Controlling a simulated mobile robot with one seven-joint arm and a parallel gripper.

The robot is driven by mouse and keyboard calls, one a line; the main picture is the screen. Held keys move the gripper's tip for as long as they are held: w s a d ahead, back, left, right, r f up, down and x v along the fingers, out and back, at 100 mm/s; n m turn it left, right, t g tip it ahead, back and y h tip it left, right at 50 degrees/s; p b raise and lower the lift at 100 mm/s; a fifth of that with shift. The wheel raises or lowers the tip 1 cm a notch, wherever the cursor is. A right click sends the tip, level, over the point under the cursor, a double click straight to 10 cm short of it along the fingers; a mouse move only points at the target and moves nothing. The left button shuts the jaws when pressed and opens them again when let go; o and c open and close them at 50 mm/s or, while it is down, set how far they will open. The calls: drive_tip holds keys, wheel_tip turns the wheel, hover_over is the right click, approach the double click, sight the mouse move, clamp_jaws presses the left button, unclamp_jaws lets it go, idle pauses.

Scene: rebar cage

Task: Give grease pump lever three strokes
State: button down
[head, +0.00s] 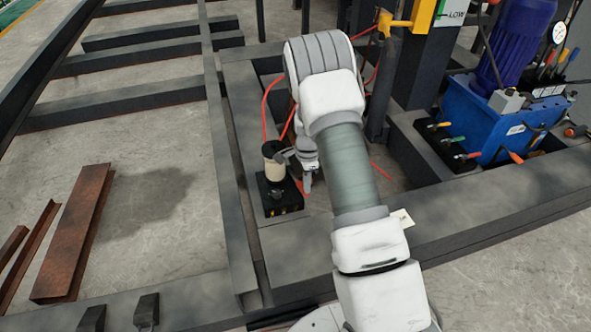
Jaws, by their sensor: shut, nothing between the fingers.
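The grease pump (275,165) has a cream cylinder with a dark top and stands on a black base block (280,198) in the steel frame, left of my arm. My gripper (308,188) points down just right of the pump. It is shut with nothing in it. A small bit of red shows between the gripper and the base block; I cannot tell whether it is the pump lever. The lever is not clearly seen, and my wrist and forearm hide part of this area. I cannot tell whether the gripper touches the pump.
Red hoses (268,98) loop behind the pump. A dark post with a yellow bracket (405,22) stands behind my arm. A blue tank unit (490,120) with coloured-handled levers (452,140) is at the right. Rusty steel sections (75,235) lie at the left on open floor.

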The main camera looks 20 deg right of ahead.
drive_tip(key=shift+s+f, duration=0.1)
drive_tip(key=shift+f, duration=0.1)
drive_tip(key=shift+s+f+b, duration=0.25)
drive_tip(key=shift+f+b, duration=0.05)
drive_tip(key=shift+f, duration=0.25)
drive_tip(key=shift+s+f+b, duration=0.3)
drive_tip(key=shift+f, duration=0.3)
drive_tip(key=shift+s+f+b, duration=0.25)
drive_tip(key=shift+f+b, duration=0.1)
drive_tip(key=shift+f, duration=0.35)
drive_tip(key=w+r+p, duration=0.5)
drive_tip(key=w+r, duration=0.2)
drive_tip(key=r, duration=0.3)
drive_tip(key=shift+r, duration=0.3)
idle(0.6)
